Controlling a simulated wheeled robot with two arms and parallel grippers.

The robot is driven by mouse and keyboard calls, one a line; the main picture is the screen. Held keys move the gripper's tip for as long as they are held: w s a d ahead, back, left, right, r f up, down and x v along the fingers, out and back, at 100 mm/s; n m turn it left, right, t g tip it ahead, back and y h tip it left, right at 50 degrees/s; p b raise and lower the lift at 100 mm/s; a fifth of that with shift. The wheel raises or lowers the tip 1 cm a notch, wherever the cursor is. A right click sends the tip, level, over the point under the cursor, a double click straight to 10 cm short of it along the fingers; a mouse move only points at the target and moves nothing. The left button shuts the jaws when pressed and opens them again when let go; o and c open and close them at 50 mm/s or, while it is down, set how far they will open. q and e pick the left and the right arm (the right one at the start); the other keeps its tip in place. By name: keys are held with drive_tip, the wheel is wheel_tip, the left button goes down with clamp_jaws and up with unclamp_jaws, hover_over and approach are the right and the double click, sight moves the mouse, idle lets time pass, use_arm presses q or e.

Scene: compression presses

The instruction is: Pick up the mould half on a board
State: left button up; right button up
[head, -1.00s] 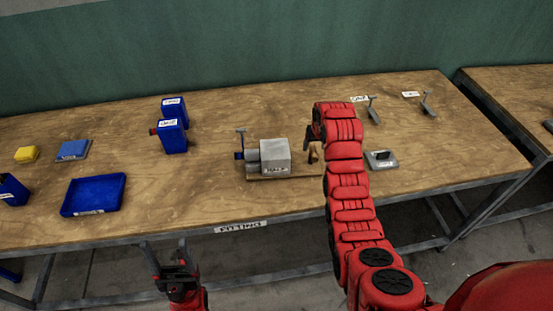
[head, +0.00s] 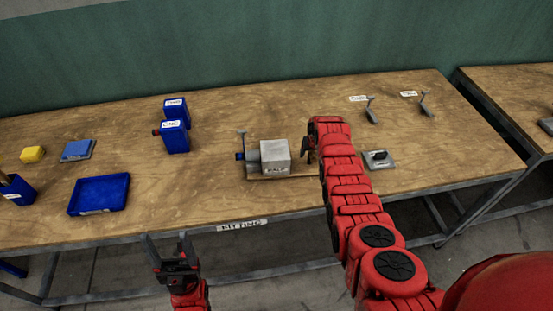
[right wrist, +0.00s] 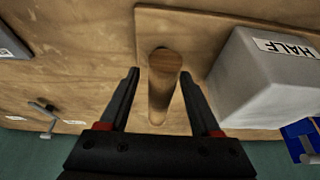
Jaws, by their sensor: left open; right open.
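The mould half, a pale grey block (head: 275,155) labelled HALF, sits on a thin wooden board (head: 258,177) at the middle of the table. In the right wrist view the block (right wrist: 255,85) is at the right, and a round wooden peg (right wrist: 164,62) stands on the board (right wrist: 205,25) beside it. My right gripper (right wrist: 160,76) is open, with its fingers on either side of the peg and gaps showing. In the head view my right gripper (head: 308,150) is at the board's right end and hides the peg. My left gripper (head: 168,242) is open and empty before the table's front edge.
A blue tray (head: 99,194), blue bottles (head: 174,137), a blue pad (head: 77,150) and a yellow block (head: 32,154) are to the left. A grey plate with a dark piece (head: 379,159) lies right of my right arm. Small metal stands (head: 371,111) are behind. Table between tray and board is clear.

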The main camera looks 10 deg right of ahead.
drive_tip(key=shift+f, duration=0.3)
clamp_jaws()
idle(0.3)
drive_tip(key=shift+w, duration=0.1)
idle(1.0)
